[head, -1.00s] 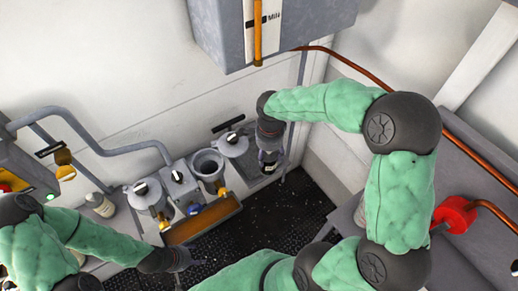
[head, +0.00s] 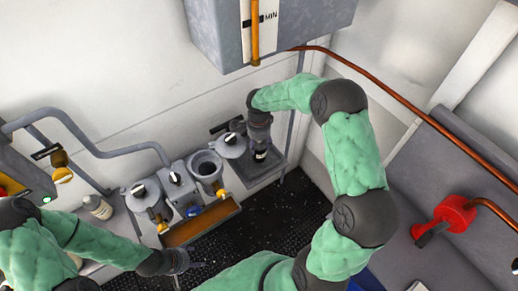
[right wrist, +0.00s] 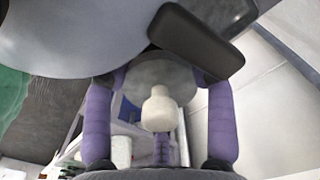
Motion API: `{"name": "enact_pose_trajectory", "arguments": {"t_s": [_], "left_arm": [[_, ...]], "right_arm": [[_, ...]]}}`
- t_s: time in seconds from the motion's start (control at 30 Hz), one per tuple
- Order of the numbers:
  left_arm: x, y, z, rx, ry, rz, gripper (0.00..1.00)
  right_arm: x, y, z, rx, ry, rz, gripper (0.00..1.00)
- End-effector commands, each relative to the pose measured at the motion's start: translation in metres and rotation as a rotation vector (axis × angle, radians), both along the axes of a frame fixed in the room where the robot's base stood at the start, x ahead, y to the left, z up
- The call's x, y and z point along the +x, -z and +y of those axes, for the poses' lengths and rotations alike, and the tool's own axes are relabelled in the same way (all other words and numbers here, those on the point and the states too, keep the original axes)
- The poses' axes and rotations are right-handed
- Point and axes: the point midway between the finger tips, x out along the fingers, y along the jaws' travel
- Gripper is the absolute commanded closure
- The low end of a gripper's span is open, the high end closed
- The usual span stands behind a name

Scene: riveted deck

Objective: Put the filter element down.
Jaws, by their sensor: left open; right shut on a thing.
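My right gripper (head: 260,143) points down over the right end of the grey bench, beside the swung-out lid (head: 232,147) of the open housing (head: 207,166). In the right wrist view its purple fingers (right wrist: 160,120) are shut on the filter element (right wrist: 158,108), which shows a cream knob in front of a grey round end. In the head view the gripper mostly hides the element; I cannot tell whether it touches the bench. My left gripper (head: 182,262) is open and empty, low in front of the bench, left of the dark floor.
A brown tray (head: 203,222) runs along the front. A grey tank (head: 270,25) with a sight tube hangs above. A red valve (head: 452,215) is at right. Dark grating (head: 285,220) lies below.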

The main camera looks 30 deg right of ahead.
Motion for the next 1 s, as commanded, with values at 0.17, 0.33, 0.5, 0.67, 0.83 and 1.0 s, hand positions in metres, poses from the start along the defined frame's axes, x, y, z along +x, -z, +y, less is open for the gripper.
{"name": "enact_pose_trajectory", "arguments": {"t_s": [0.17,0.33,0.5,0.67,0.83,1.0], "left_arm": [[0.000,0.002,0.000,0.000,0.000,0.000,0.34],[0.000,0.002,0.000,0.000,0.000,0.000,0.34],[0.000,0.004,0.000,0.000,0.000,0.000,0.34],[0.000,0.005,0.000,0.000,0.000,0.000,0.34],[0.000,0.005,0.000,0.000,0.000,0.000,0.34],[0.000,0.005,0.000,0.000,0.000,0.000,0.34]], "right_arm": [[-0.002,0.026,0.001,0.000,-0.002,0.004,0.82],[-0.001,0.028,0.000,0.000,-0.001,0.001,0.82],[-0.001,0.030,0.001,0.000,-0.001,0.001,0.82],[-0.002,0.032,0.001,0.001,-0.001,0.003,0.24],[-0.002,0.031,0.001,0.000,-0.001,0.002,0.21],[-0.002,0.031,0.001,0.001,-0.001,0.003,0.21]]}}
